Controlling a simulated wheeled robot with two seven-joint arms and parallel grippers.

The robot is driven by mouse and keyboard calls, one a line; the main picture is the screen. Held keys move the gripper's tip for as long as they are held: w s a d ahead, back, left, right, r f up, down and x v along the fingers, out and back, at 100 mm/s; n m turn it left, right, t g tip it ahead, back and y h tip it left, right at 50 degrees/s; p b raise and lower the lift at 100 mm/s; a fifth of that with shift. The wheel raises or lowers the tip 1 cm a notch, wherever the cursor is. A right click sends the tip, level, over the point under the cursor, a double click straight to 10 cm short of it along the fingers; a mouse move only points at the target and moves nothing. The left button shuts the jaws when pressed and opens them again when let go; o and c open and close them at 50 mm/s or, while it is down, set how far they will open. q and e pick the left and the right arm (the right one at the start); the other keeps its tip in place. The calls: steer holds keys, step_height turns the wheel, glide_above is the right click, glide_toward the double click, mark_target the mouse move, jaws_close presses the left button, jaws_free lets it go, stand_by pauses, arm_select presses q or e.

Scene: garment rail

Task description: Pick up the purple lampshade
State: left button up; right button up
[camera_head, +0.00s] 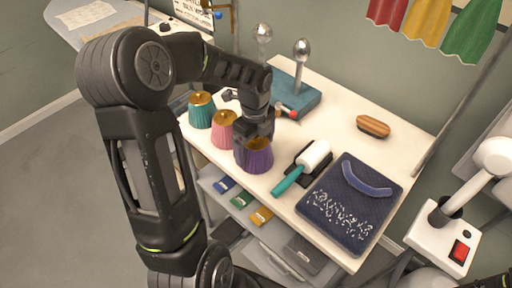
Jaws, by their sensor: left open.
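The purple lampshade (257,158) stands upright on the white table, last in a row of three small pleated shades. It has a gold-coloured top. My left gripper (254,136) is right at the top of the purple lampshade, pointing down, and partly hides it. The gripper is open. Whether its fingers touch the shade I cannot tell. My right gripper is not in view.
A pink shade (224,133) and a teal shade (202,113) stand just left of the purple one. To the right are a teal-handled roller (303,168), a dark folded cloth (340,217) and a wooden brush (373,126).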

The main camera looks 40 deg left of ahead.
arm_select(q)
steer(key=shift+c, duration=0.4)
steer(key=c, duration=1.2)
steer(key=shift+o, duration=0.2)
steer(key=shift+r, duration=0.15)
step_height(320, 180, up, 10)
steer(key=shift+f+b, duration=0.1)
steer(key=shift+b, duration=0.55)
